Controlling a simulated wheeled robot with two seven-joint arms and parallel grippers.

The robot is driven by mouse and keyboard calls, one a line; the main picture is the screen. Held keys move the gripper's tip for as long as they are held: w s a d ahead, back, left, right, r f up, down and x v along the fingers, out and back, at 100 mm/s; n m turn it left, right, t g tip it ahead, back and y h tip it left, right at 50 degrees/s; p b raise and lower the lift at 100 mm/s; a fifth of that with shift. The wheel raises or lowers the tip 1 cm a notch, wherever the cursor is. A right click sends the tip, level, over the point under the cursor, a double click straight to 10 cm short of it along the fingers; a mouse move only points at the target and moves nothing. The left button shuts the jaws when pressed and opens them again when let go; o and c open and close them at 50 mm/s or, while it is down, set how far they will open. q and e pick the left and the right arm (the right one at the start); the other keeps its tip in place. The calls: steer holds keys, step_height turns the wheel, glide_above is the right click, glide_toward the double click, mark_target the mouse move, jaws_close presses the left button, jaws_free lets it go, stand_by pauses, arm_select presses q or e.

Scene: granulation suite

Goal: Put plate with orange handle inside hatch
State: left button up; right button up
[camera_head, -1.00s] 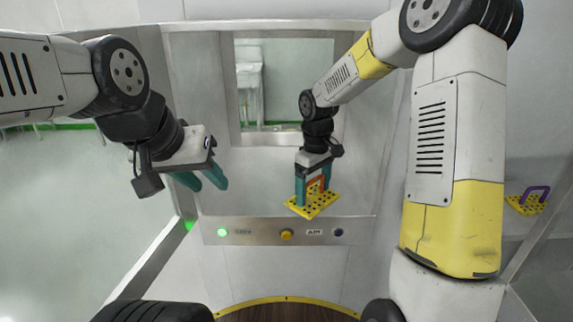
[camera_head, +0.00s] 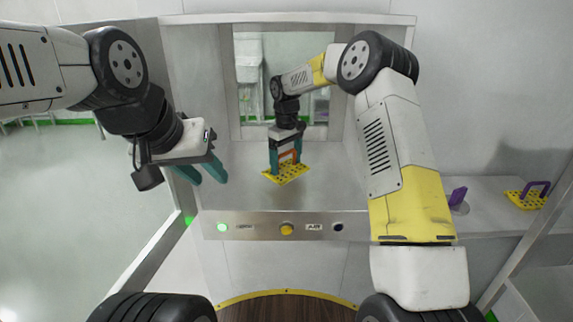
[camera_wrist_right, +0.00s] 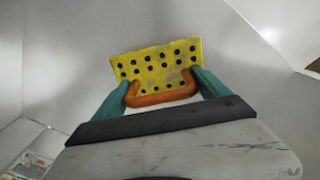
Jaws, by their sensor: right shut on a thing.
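The yellow perforated plate (camera_head: 287,175) with its orange handle (camera_head: 289,156) is inside the hatch, near the middle of its chamber. My right gripper (camera_head: 286,160) is shut on the orange handle. The right wrist view shows the plate (camera_wrist_right: 157,62) and the handle (camera_wrist_right: 163,97) between the two teal fingers. I cannot tell whether the plate touches the hatch floor (camera_head: 330,195). My left gripper (camera_head: 206,175) is open and empty, at the left side of the hatch opening.
The hatch has a front panel with a green light (camera_head: 222,227) and a yellow button (camera_head: 287,229). A window (camera_head: 308,110) is in its back wall. On the right, a yellow plate with a purple handle (camera_head: 533,195) and a purple object (camera_head: 458,196) are on a shelf.

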mark_target(286, 170)
steer(key=shift+s+f, duration=0.1)
steer(key=shift+f, duration=1.65)
steer(key=shift+f, duration=0.15)
steer(key=o, duration=1.7)
step_height(286, 170, up, 8)
steer(key=shift+f, duration=0.1)
